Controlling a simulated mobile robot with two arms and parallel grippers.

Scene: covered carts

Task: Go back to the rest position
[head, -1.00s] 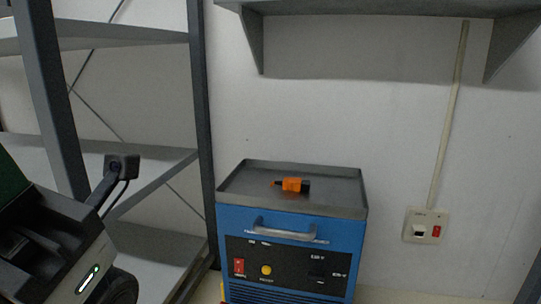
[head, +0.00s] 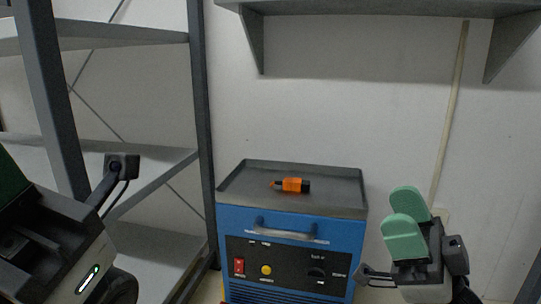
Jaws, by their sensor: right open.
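My right gripper (head: 404,220) is at the lower right, with its two light green fingers pointing up. It is open with nothing between the fingers. It stands in front of the wall, right of the blue cart, apart from it. Part of my left gripper's body (head: 55,250) fills the lower left corner. Its fingers are mostly outside the picture, so whether it is open or shut cannot be seen.
A blue cart (head: 290,225) with a handle and control panel stands in the middle. An orange and black object (head: 291,185) lies on its grey tray top (head: 335,197). Grey shelving (head: 203,130) stands left; a wall shelf (head: 370,8) hangs above.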

